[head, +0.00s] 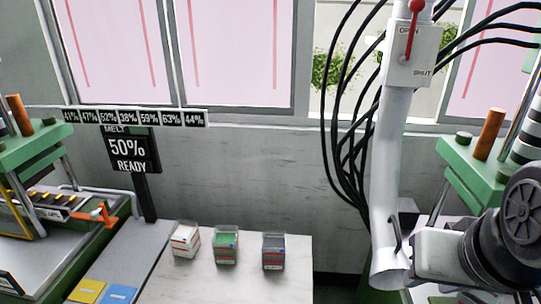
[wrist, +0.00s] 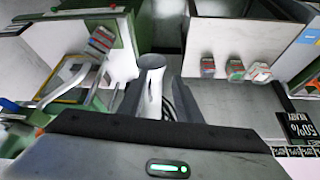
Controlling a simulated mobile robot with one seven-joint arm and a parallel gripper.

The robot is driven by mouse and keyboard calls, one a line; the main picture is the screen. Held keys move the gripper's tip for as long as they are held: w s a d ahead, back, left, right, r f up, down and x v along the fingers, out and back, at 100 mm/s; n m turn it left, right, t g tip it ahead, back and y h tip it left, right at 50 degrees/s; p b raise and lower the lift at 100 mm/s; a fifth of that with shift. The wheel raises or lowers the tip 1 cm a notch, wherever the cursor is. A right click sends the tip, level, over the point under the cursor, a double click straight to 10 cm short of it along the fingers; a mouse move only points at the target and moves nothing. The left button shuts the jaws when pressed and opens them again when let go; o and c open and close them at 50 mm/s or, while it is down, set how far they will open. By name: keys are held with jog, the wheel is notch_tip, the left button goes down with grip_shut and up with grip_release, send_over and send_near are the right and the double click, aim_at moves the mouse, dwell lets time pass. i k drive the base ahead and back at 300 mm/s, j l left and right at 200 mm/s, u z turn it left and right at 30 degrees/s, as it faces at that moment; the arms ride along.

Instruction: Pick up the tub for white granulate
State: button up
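The white tub (head: 185,241) stands upright at the left end of a row of three on a pale tabletop. It looks like a small clear-rimmed box with white contents and a label. In the wrist view, the white tub (wrist: 260,72) is at the right end of the row. My gripper (wrist: 156,88) shows in the wrist view with its two dark fingers spread apart, nothing held between them. A white pipe shows beyond the gap. The gripper is well away from the tub. In the head view my arm comes in at the lower right.
A green tub (head: 226,246) and a dark grey tub (head: 273,252) stand beside the white one, with small gaps. A white pipe (head: 390,170) with black hoses rises right of the table. A melt sign (head: 128,148) stands behind left. The table's front is clear.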

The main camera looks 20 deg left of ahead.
aim_at(185, 239)
jog(key=u, duration=1.6)
jog(key=z, duration=0.45)
jog(key=l+z, duration=0.15)
jog(key=z, duration=0.7)
jog(key=l+z, duration=0.15)
jog(key=z, duration=0.7)
jog(key=j+z, duration=0.1)
jog(key=z, duration=0.35)
jog(key=k+j+z, duration=0.1)
jog(key=z, duration=0.35)
jog(key=u, duration=2.75)
jog(key=j+u, duration=0.3)
jog(key=j+z, duration=0.1)
jog(key=j, duration=0.9)
jog(key=i, duration=0.05)
